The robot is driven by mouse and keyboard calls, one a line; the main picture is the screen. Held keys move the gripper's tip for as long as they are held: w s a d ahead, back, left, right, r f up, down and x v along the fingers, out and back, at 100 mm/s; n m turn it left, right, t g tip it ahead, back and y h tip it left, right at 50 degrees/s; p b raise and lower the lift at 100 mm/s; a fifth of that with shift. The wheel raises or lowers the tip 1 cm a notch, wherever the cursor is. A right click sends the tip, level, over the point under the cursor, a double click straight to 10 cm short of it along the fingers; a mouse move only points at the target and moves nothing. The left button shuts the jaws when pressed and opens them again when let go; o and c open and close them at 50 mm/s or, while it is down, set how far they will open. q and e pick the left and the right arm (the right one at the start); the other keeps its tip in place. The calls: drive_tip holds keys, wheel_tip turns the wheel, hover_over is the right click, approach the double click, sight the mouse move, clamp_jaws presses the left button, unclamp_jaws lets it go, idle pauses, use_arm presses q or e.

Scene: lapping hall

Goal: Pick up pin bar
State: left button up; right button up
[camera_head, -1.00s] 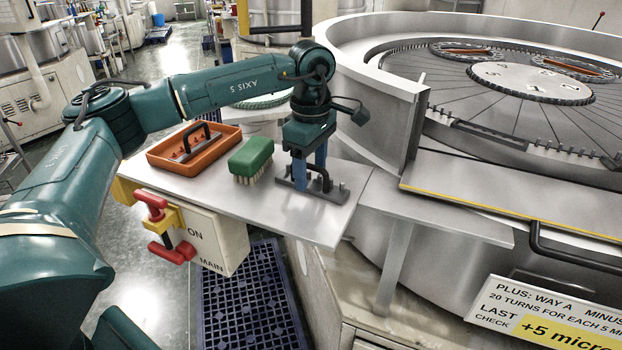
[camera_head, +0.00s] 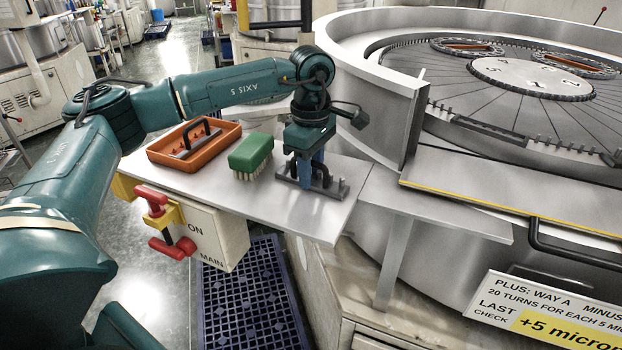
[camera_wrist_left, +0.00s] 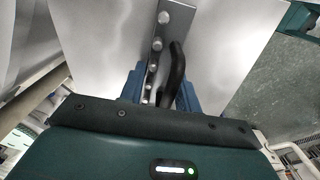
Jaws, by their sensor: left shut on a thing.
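The pin bar (camera_head: 332,191) is a dark grey bar with upright pins and a black handle, at the right part of the steel shelf. My left gripper (camera_head: 311,174) points down over it, its blue fingers shut on the handle. The bar looks level and at the shelf surface; I cannot tell if there is a gap. In the left wrist view the pin bar (camera_wrist_left: 157,47) runs up the picture, with its black handle between the blue fingers of the left gripper (camera_wrist_left: 160,88). My right gripper is not in view.
A green brush (camera_head: 251,153) stands close left of the bar. Beyond it an orange tray (camera_head: 163,158) holds a bar with a black handle. The lapping machine's tall rim (camera_head: 385,110) rises to the right. A red-handled switch box (camera_head: 205,236) hangs below the shelf (camera_head: 260,202).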

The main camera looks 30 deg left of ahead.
use_arm(q)
drive_tip(key=shift+r, duration=0.1)
clamp_jaws()
